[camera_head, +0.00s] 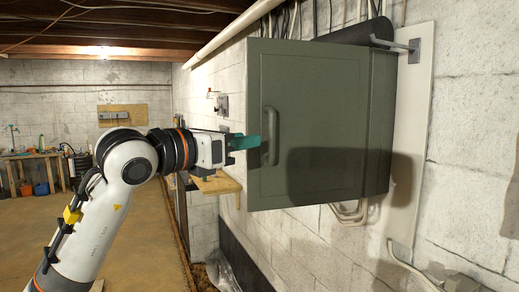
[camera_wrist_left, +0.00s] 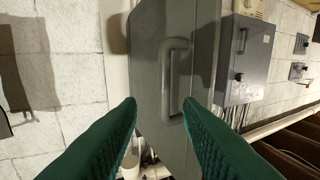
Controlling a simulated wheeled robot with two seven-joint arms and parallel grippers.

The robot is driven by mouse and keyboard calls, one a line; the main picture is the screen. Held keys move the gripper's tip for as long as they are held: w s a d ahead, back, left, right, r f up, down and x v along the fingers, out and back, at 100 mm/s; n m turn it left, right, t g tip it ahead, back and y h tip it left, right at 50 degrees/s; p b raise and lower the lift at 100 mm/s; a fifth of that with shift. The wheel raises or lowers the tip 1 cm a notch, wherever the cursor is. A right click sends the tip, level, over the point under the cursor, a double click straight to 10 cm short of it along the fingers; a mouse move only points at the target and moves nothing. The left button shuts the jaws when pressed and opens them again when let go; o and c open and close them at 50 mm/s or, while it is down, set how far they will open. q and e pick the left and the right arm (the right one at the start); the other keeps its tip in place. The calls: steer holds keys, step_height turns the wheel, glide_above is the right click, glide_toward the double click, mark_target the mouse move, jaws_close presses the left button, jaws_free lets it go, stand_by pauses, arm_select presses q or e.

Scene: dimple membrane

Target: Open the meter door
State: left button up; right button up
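The meter box is a grey-green cabinet on the wall, and its door (camera_head: 325,110) looks shut. A vertical bar handle (camera_head: 271,135) sits near the door's left edge. My left gripper (camera_head: 258,142) has teal fingers and reaches in from the left, close to the handle. In the left wrist view my left gripper (camera_wrist_left: 161,103) is open, with its fingertips spread. The handle (camera_wrist_left: 175,78) shows ahead, between and beyond the tips, nearer the right one; I cannot tell whether they touch. The door (camera_wrist_left: 148,100) also shows there. My right gripper is out of view.
A white backing board (camera_head: 412,140) is behind the box, with cables below it. A small wooden shelf (camera_head: 218,184) is below my left gripper. A grey box (camera_wrist_left: 246,58) is on the wall in the left wrist view. Floor at the left is open.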

arm_select(q)
steer(key=shift+v, duration=1.25)
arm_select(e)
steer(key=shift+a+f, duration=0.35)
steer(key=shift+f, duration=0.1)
